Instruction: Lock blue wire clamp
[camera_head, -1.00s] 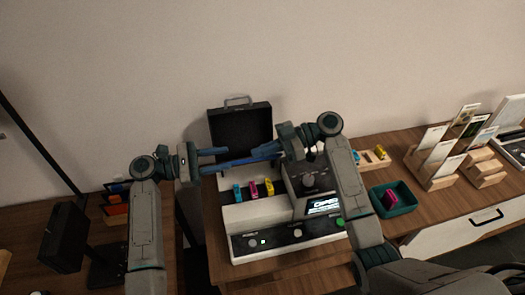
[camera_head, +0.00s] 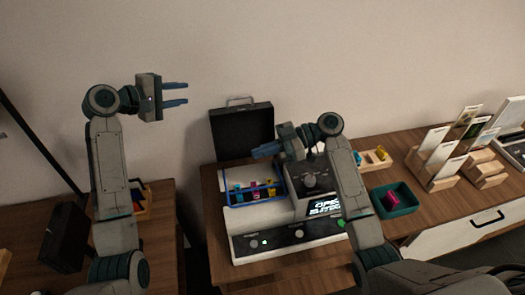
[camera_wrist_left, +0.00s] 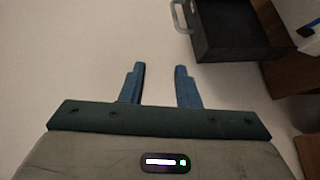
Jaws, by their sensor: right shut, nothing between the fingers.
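The blue wire clamp (camera_head: 250,203) lies low on the white machine (camera_head: 238,222), its frame around the small cyan, magenta and yellow pieces in the head view. I cannot tell whether it is latched. My left gripper (camera_head: 186,94) is raised in the air, up and left of the machine, open and empty. Its two blue fingers (camera_wrist_left: 158,85) stand apart with nothing between them in the left wrist view. My right gripper (camera_head: 256,152) is shut and empty, above and behind the clamp's right part.
The machine's black lid (camera_head: 240,132) stands open at the back. A green tray (camera_head: 396,203) with a magenta piece and wooden card holders (camera_head: 432,168) stand further right. Free air surrounds my left gripper.

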